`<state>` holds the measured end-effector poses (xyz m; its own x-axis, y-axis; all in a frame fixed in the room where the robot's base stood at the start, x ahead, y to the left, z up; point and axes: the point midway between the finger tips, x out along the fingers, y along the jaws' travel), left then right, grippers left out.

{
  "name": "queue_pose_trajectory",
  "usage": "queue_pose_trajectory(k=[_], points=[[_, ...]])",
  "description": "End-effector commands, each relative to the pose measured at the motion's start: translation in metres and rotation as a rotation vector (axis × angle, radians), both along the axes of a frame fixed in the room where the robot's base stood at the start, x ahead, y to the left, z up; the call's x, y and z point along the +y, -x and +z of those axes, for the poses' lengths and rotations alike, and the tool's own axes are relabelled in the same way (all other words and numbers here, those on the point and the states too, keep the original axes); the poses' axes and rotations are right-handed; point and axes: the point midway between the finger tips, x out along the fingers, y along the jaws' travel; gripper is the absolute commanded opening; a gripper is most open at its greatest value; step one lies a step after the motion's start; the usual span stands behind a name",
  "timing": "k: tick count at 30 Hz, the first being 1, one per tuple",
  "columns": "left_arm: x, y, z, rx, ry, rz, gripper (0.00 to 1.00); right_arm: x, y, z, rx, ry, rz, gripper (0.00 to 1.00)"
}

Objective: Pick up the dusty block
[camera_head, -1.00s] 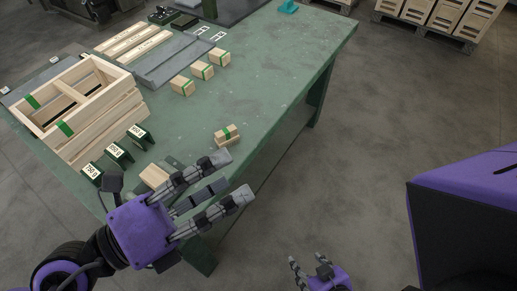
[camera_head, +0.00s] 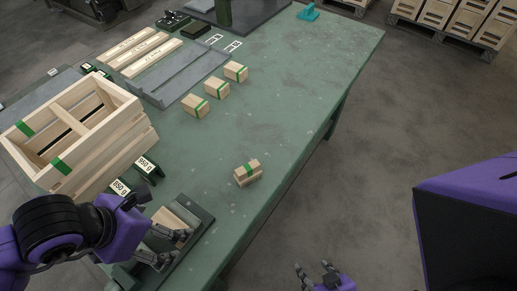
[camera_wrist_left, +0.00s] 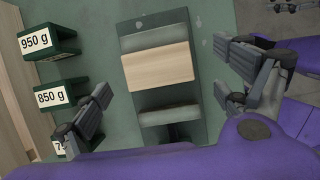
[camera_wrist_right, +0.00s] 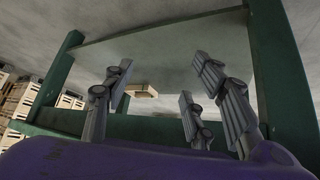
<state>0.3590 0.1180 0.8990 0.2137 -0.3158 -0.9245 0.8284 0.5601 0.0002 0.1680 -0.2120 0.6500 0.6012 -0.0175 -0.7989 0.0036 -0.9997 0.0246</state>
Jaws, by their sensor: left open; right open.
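A plain light wooden block (camera_head: 174,222) lies on a dark green stand (camera_head: 203,220) near the table's front-left corner; no dust can be made out. In the left wrist view the block (camera_wrist_left: 158,66) lies across the stand between my spread fingers. My left gripper (camera_head: 166,246) is open and empty, at the near side of the block and partly over the stand. It also shows in the left wrist view (camera_wrist_left: 168,95). My right gripper (camera_head: 317,276) is open and empty, off the table's front side. Its fingers show in the right wrist view (camera_wrist_right: 160,100).
A green-banded block (camera_head: 248,173) stands alone on the green table (camera_head: 285,105). Three more banded blocks (camera_head: 216,88) stand farther back. A wooden crate (camera_head: 130,150) and weight-labelled holders (camera_head: 147,167) are close to my left arm. The table's right half is mostly clear.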

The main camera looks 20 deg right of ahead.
Motion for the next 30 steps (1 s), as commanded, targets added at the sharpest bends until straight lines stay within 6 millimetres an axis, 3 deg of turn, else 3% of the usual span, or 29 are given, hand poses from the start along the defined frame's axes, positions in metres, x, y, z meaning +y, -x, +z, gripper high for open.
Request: queue_pose_trajectory(k=[9, 17, 27, 30], points=[[-0.012, -0.01, -0.037, -0.002, 0.001, 0.001, 0.92, -0.001, -0.016, 0.015, -0.04, 0.003, 0.004, 0.52], [-0.013, -0.011, -0.041, -0.002, 0.001, 0.001, 0.92, -0.001, -0.016, 0.016, -0.04, 0.003, 0.005, 0.52], [-0.013, -0.011, -0.04, -0.002, 0.001, 0.001, 0.49, -0.002, -0.012, 0.011, -0.029, 0.003, 0.005, 0.52], [-0.013, -0.011, -0.04, -0.002, 0.002, 0.0, 0.41, -0.002, -0.012, 0.011, -0.028, 0.003, 0.005, 0.52]])
